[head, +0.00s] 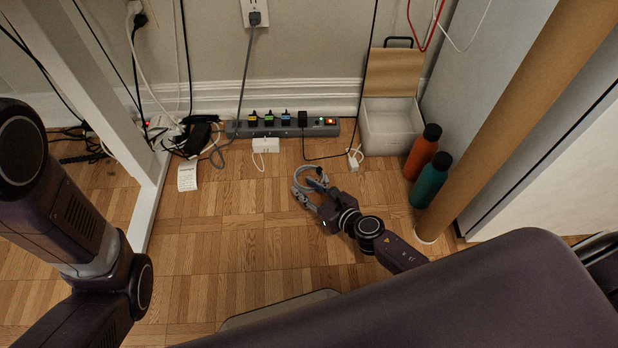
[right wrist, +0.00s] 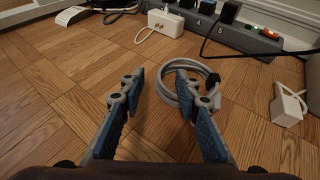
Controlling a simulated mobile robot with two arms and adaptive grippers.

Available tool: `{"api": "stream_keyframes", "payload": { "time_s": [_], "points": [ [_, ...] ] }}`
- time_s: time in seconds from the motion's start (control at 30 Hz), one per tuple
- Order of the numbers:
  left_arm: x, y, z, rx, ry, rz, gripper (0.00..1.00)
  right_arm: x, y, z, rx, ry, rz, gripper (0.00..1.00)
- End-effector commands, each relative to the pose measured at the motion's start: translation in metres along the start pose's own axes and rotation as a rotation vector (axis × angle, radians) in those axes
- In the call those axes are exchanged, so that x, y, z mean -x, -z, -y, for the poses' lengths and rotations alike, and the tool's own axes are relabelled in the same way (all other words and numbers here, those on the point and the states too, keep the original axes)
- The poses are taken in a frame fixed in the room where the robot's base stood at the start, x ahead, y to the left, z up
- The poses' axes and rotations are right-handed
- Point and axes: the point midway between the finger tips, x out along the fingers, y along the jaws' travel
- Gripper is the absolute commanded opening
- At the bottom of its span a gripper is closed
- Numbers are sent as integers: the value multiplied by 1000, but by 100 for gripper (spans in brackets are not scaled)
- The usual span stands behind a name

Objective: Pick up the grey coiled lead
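The grey coiled lead (head: 298,176) lies on the wood floor in front of the power strip, with a dark band on its right side in the right wrist view (right wrist: 165,86). My right gripper (head: 308,189) is low over the floor at the near side of the coil. In the right wrist view its two blue-padded fingers (right wrist: 159,84) are spread apart with nothing held between them. The right finger covers part of the coil; whether it touches the coil I cannot tell. My left arm shows at the left of the head view, but its gripper is out of sight.
A grey power strip (head: 270,127) with plugs runs along the wall. A white adapter (head: 265,145) and a small white plug (head: 355,158) lie nearby. An open box (head: 392,125), an orange bottle (head: 422,153) and a teal bottle (head: 430,181) stand right. Floor left of the coil is clear.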

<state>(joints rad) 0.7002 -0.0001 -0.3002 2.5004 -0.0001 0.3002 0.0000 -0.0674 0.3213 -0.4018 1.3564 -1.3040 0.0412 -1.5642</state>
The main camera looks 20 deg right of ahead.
Motion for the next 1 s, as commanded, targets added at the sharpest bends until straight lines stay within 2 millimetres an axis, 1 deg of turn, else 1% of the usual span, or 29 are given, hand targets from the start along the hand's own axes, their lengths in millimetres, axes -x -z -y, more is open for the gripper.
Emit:
{"api": "stream_keyframes", "payload": {
  "time_s": [0.03, 0.1, 0.2, 0.47, 0.5, 0.77, 1.0],
  "points": [
    [7, 2, -1, 0, 0, 0, 92, -11, 2, 2, 1, 1, 3, 30],
    [9, 3, -2, 0, 0, 0, 92, -20, 2, 2, 1, 1, 2, 30],
    [11, 4, -2, 0, 0, 0, 92, -30, 2, 2, 0, 1, 1, 30],
    [11, 4, -2, 0, -1, -1, 92, -32, 1, 2, 0, 1, -1, 30],
    [11, 4, -2, 0, -1, -1, 92, -32, 1, 2, 0, 1, -1, 29],
    [11, 4, -2, 0, -1, -1, 92, -32, 2, 1, 0, 0, -1, 1],
    [11, 4, -2, 0, -1, 0, 92, -32, 2, 1, 0, -1, -2, 0]
  ]
}}
